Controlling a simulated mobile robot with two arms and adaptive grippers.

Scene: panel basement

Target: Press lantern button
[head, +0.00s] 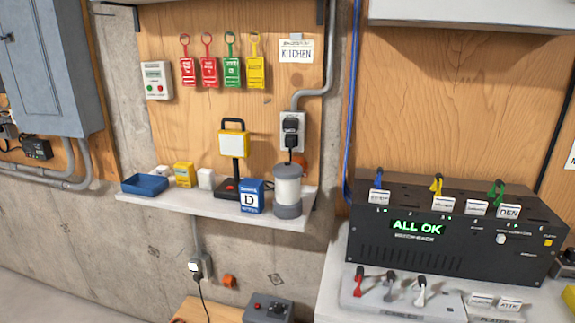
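A grey cylinder with a pale translucent middle (288,188), which looks like a lantern, stands upright at the right end of the wall shelf (150,199). No button can be made out on it. To its left is a yellow and white lamp head (233,141) with a black handle and post. A dark base with a red spot (229,187) sits at the foot of the post, partly hidden by a blue box marked D (251,197). I cannot tell whether the red spot is a button. Neither of my grippers shows in the head view.
A blue tray (144,185), a yellow box (184,174) and small white items share the shelf. Coloured tags (232,70) hang above. A black "ALL OK" panel (450,240) stands on the white bench at right. A grey control box (267,308) sits below the shelf.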

